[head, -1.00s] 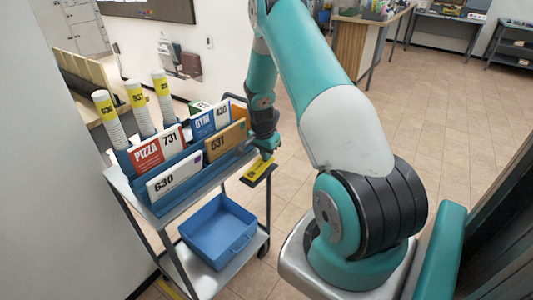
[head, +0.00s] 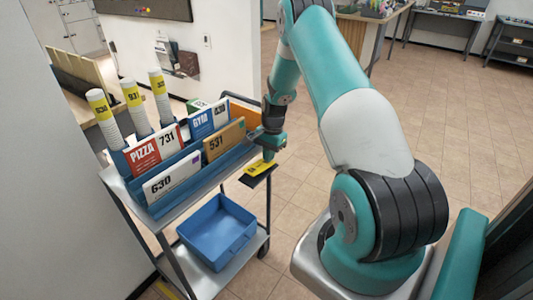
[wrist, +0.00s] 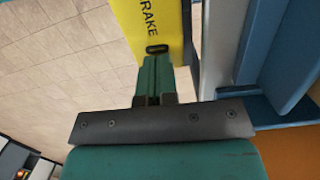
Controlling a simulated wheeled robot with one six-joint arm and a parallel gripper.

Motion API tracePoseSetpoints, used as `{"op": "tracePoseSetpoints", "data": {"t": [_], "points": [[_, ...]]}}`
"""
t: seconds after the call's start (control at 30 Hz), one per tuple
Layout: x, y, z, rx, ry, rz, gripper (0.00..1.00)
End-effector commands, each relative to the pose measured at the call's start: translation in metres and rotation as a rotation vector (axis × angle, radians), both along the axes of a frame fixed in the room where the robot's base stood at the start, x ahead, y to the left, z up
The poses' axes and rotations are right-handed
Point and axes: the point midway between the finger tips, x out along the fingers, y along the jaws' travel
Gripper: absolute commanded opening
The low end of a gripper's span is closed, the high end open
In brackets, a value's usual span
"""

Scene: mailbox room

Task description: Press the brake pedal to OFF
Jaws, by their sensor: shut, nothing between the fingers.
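The brake pedal is a yellow plate with a dark edge (head: 261,168), sticking out from the right side of the mail cart. In the wrist view the yellow plate (wrist: 148,20) carries the word BRAKE and a small dark slot-like mark by its near edge. My gripper (head: 267,156) is shut and empty, pointing down over the pedal. In the wrist view its green fingertips (wrist: 157,60) lie together right at that near edge. I cannot tell whether they touch it. No OFF mark is readable.
The cart's top rack (head: 205,180) holds signs marked 630, 731, 531 and GYM, plus white tubes with yellow labels. A blue bin (head: 218,232) sits on its lower shelf (head: 222,275). A grey wall (head: 50,170) stands at left. Tiled floor (head: 450,110) is open to the right.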

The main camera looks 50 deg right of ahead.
Motion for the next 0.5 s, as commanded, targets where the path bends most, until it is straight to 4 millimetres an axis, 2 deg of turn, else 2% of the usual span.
{"op": "tracePoseSetpoints", "data": {"t": [0.07, 0.17, 0.5], "points": [[-0.002, 0.001, -0.002, 0.002, 0.006, -0.001, 0.00], [-0.002, 0.000, 0.007, 0.002, 0.005, 0.000, 0.00], [0.003, -0.013, 0.073, -0.004, -0.005, 0.005, 0.00]]}}
